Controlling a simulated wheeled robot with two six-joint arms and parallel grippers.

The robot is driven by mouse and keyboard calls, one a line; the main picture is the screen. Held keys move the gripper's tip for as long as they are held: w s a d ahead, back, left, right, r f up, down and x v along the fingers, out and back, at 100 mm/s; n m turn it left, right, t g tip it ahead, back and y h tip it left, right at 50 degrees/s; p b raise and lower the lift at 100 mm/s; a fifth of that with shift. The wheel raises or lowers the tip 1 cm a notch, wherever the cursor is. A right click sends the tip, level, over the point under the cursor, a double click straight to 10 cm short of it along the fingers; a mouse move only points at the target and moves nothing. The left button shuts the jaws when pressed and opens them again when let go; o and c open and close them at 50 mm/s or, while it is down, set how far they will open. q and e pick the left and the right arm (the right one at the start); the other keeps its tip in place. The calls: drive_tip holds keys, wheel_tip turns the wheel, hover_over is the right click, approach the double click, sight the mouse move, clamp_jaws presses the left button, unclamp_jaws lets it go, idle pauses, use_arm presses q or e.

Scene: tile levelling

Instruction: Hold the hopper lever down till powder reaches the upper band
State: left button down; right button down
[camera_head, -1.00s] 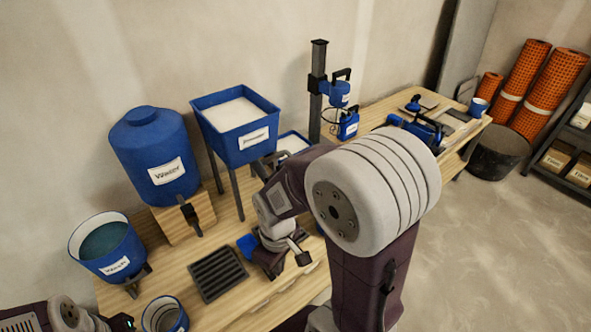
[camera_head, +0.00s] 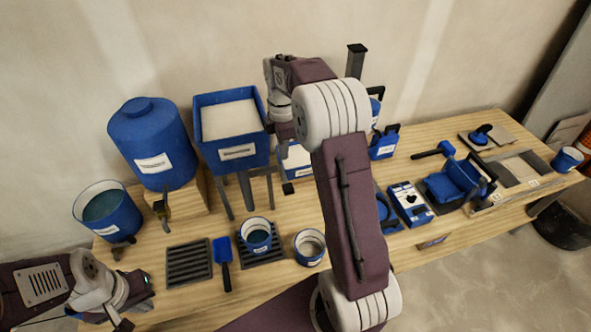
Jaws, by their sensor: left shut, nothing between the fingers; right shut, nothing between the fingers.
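The blue hopper (camera_head: 235,157) stands on dark legs at the back left, with white powder (camera_head: 230,119) in its top. A dark spout (camera_head: 245,188) hangs below it. I cannot make out its lever for certain. A blue cup (camera_head: 256,236) with a pale rim stands on a dark slatted grate (camera_head: 275,257) in front of the hopper. No band inside it is readable. My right gripper (camera_head: 285,134) is shut and empty beside the hopper's right side, partly hidden by my arm. My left gripper (camera_head: 122,322) is shut and empty low at the left.
A water tank (camera_head: 150,135), a blue bucket (camera_head: 112,218), an empty grate (camera_head: 190,270), a blue scoop (camera_head: 223,262) and another cup (camera_head: 310,247) stand nearby. Blue tools fill the bench's right part. My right arm crosses mid-picture and hides part of the bench.

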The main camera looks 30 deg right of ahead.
drive_tip(key=shift+s+d+f, duration=0.1)
drive_tip(key=shift+s+d, duration=0.05)
drive_tip(key=shift+s, duration=0.1)
drive_tip(key=shift+d, duration=0.15)
approach(287, 188)
wheel_tip(287, 188, down, 7)
drive_tip(key=shift+r+p, duration=0.1)
drive_tip(key=shift+p, duration=0.35)
